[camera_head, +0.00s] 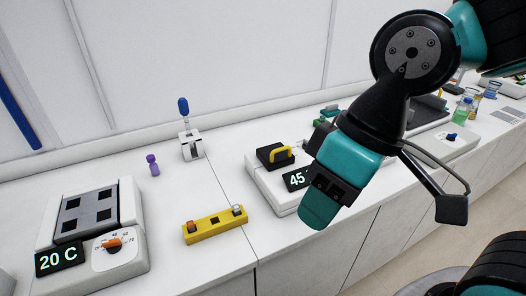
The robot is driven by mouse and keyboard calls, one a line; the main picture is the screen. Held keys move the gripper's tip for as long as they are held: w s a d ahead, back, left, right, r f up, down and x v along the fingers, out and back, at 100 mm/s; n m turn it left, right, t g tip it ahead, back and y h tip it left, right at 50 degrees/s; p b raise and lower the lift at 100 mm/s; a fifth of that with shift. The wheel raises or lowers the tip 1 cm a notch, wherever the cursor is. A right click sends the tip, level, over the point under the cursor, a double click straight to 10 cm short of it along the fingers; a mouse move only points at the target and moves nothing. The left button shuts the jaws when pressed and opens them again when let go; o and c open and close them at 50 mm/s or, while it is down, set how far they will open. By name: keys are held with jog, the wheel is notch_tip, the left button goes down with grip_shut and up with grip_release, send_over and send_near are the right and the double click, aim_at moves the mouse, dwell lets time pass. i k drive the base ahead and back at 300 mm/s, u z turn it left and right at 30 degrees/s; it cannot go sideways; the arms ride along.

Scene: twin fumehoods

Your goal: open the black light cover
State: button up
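A black cover with a yellow handle (273,155) sits on top of a white device (262,183) right of the middle. The cover looks closed and lies flat; I cannot tell for sure that it is the black light cover. A display reading "45" (296,179) is on the device's front, its right side partly hidden by my arm. My gripper (319,212) is the teal and black end of the arm, in front of and to the right of the device. It appears apart from the cover. Its fingers cannot be made out, so open or shut is unclear.
A hotplate-like device reading "20 C" (110,245) is at the left. A yellow holder (215,224) lies in the middle foreground. A blue-handled switch box (191,146) and a purple vial (152,166) stand behind. Bottles (464,108) are at the far right.

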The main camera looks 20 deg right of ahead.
aim_at(277, 156)
jog(key=u, duration=0.8)
jog(key=i, duration=0.45)
jog(key=z, duration=1.05)
